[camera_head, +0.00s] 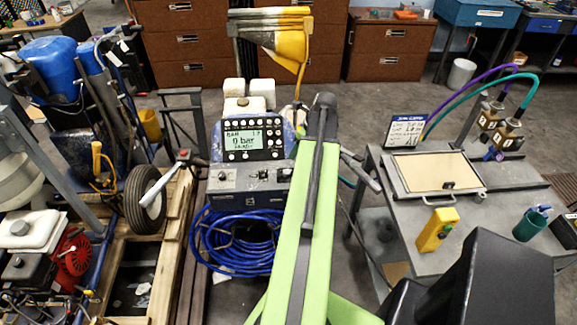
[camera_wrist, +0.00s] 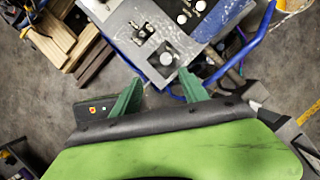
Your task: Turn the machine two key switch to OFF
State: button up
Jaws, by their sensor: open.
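The middle striping machine has a dark display panel (camera_head: 252,139) reading "0 bar", with a grey control panel (camera_head: 250,180) below it. Small controls sit on this lower panel; I cannot tell which is the key switch or its position. In the wrist view a grey panel (camera_wrist: 118,22) carries a dark switch-like part (camera_wrist: 143,31) and a round pale knob (camera_wrist: 166,58). My gripper (camera_wrist: 158,93) has two green fingers spread apart, with nothing between them. The panel's near edge lies just beyond the fingertips. In the head view my green arm reaches towards the machine; my gripper is not clearly seen.
A coiled blue hose (camera_head: 236,246) hangs below the control panel. Another machine with a red engine (camera_head: 70,256) stands left, near wooden pallets (camera_head: 172,245).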

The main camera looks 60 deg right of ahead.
aim_at(287, 171)
jog(key=shift+m, duration=0.5)
jog(key=b+x, duration=0.5)
jog(key=d+b+x, duration=0.1)
jog(key=b+x, duration=0.5)
jog(key=s+b+x, duration=0.1)
jog(key=b+x, duration=0.4)
jog(key=shift+d+f, duration=0.25)
jog(key=shift+f, duration=0.35)
jog(key=shift+r, duration=0.1)
